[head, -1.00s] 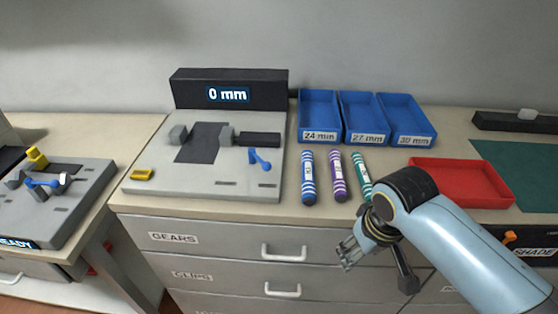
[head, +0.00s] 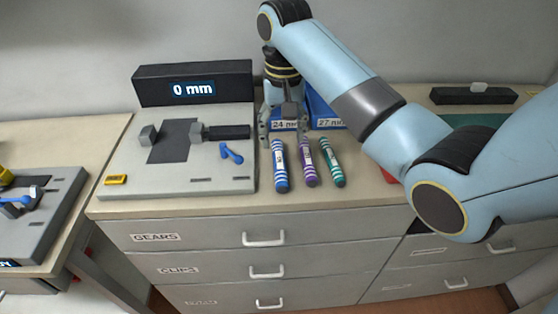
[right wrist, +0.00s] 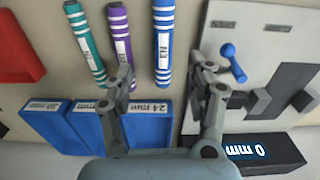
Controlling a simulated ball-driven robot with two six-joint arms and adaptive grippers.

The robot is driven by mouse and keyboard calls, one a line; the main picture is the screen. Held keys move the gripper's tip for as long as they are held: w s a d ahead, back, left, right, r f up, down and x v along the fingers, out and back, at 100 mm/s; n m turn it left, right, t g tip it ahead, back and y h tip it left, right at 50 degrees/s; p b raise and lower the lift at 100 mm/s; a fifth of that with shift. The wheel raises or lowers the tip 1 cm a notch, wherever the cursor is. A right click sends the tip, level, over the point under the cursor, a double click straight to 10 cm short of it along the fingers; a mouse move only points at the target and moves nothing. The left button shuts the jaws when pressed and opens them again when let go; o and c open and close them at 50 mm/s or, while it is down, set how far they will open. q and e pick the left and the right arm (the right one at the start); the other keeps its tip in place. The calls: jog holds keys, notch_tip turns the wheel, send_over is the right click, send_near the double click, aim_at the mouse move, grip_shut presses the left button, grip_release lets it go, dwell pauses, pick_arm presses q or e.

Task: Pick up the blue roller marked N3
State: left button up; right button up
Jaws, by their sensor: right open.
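The blue roller (head: 279,165) with white stripes lies on the bench at the left of a row of three. In the right wrist view the roller (right wrist: 163,45) shows its white label upside down, seemingly N3. A purple roller (head: 308,162) and a teal roller (head: 331,162) lie to its right. My right gripper (head: 284,131) is open and empty, pointing down by the roller's far end. In the right wrist view its fingers (right wrist: 165,76) are spread, one on each side of the blue roller's line; contact is not visible. My left gripper is out of view.
Blue bins (right wrist: 148,125) marked in mm stand behind the rollers, partly hidden by my right arm in the head view. A grey gauge fixture (head: 125,165) with a 0 mm display (head: 193,88) is to the left. A red tray (right wrist: 18,55) is beyond the teal roller.

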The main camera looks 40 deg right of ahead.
aim_at(280, 161)
jog(key=f, duration=0.6)
jog(key=w+f+p, duration=0.1)
jog(key=f, duration=0.2)
jog(key=shift+f, duration=0.3)
jog(key=shift+c, duration=0.3)
grip_shut()
